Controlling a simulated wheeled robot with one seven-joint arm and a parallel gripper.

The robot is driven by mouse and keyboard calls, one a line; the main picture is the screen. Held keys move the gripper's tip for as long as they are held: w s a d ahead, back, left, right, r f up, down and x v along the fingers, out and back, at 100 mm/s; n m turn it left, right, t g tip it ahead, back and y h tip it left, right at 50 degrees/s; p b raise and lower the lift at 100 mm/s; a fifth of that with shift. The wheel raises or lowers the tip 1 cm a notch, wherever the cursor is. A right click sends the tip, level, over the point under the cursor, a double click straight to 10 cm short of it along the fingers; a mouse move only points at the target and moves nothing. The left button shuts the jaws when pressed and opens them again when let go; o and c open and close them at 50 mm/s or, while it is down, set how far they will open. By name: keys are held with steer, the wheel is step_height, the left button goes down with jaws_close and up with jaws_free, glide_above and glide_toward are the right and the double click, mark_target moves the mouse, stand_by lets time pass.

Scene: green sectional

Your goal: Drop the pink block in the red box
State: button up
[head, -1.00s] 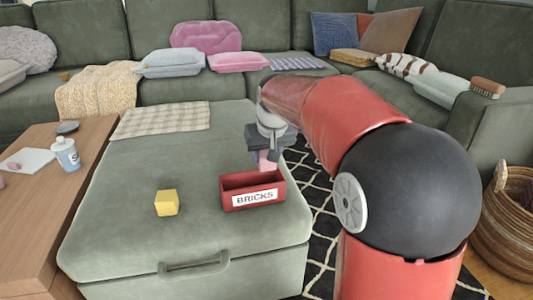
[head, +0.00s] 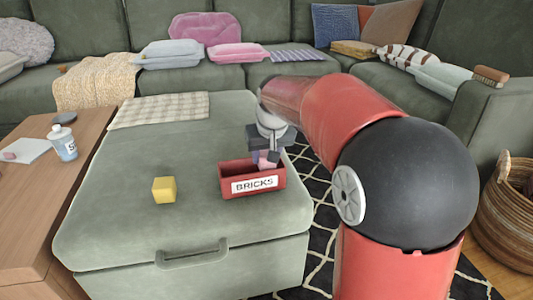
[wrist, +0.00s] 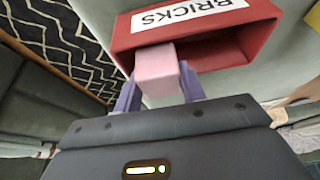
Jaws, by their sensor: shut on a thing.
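The pink block (wrist: 157,68) is held between the two fingers of my gripper (wrist: 160,93), which is shut on it. In the head view the pink block (head: 268,159) shows as a small pink patch at the back of the red box (head: 226,178), and my gripper (head: 266,152) is above that part of the box. The red box has a white BRICKS label on its front and stands on the green ottoman. In the wrist view the red box (wrist: 262,30) is open and looks empty, with the block overlapping its rim and opening. The exact height of the block over the box is hard to tell.
A yellow cube (head: 164,190) lies on the ottoman (head: 120,225) left of the box. A checked cloth (head: 160,110) lies at the ottoman's back. A wooden table (head: 50,190) with a bottle (head: 63,142) is at left. A wicker basket (head: 505,220) stands at right.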

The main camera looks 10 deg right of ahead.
steer(key=o, duration=1.1)
steer(key=shift+c, duration=0.2)
steer(key=p+v, duration=0.1)
steer(key=v, duration=0.6)
steer(key=shift+r+p, duration=0.35)
steer(key=shift+p, duration=0.05)
steer(key=shift+s, duration=0.15)
